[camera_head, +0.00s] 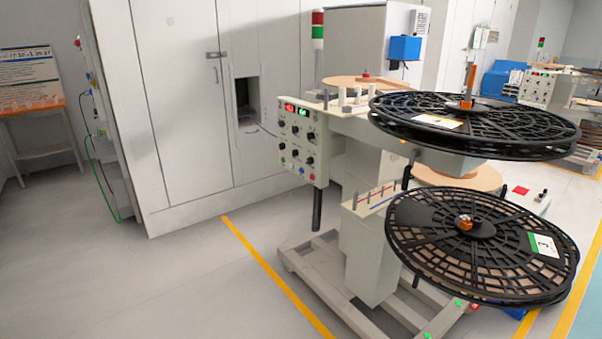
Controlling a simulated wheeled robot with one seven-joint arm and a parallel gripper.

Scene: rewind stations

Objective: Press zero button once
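The rewind station's control panel (299,142) faces left in the middle of the picture. It has a red-lit display (290,107) and a green-lit display (303,112) at its top. Several black knobs sit below them. A row of small coloured buttons (295,168) runs along the panel's lower edge, green at left and red at right. The lettering is too small to read, so I cannot tell which button is zero. My gripper is not in view.
Two large black reels, an upper one (510,112) and a lower one (433,210), jut out on the right of the station. A pale base frame (330,277) stands on the floor below. Grey cabinets (176,90) stand behind. The floor (150,290) at front left is clear.

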